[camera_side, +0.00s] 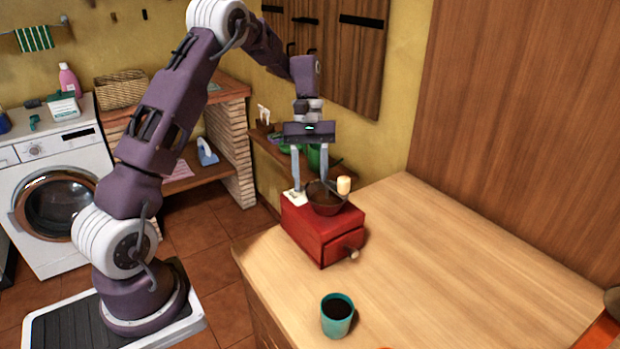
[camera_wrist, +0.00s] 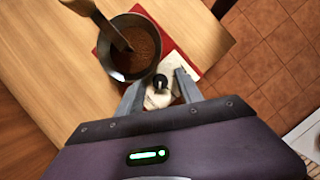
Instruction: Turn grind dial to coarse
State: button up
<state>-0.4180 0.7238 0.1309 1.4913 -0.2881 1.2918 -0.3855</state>
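A red box-shaped grinder (camera_side: 318,236) stands at the counter's back left corner, with a dark metal bowl (camera_side: 325,205) on top. In the wrist view the bowl (camera_wrist: 132,62) holds brown grounds, and a crank arm crosses it. A small black dial knob (camera_wrist: 160,82) sits beside the bowl, near a white printed plate (camera_wrist: 186,66); that plate shows at the grinder's left corner in the side view (camera_side: 294,198). My gripper (camera_side: 311,183) points down over the grinder. Its fingers (camera_wrist: 162,78) are apart, one on each side of the knob in the wrist view. I cannot tell whether they touch it.
A teal cup (camera_side: 337,316) with dark liquid stands at the counter's front. A pale crank knob (camera_side: 344,185) sticks up close to my right finger. A drawer knob (camera_side: 353,253) juts from the grinder's front. The wooden counter (camera_side: 450,255) is clear to the right.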

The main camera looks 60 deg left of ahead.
aim_at(303, 187)
jog(key=v, duration=0.7)
jog(key=f+n, duration=0.2)
jog(key=s+d+f+n+t, duration=0.1)
jog(key=f+n, duration=0.1)
jog(key=d+f+n+t, duration=0.1)
jog(key=f+n, duration=0.1)
jog(key=shift+s+d+f, duration=0.15)
jog(key=shift+s+f, duration=0.15)
jog(key=shift+f, duration=0.1)
grip_shut()
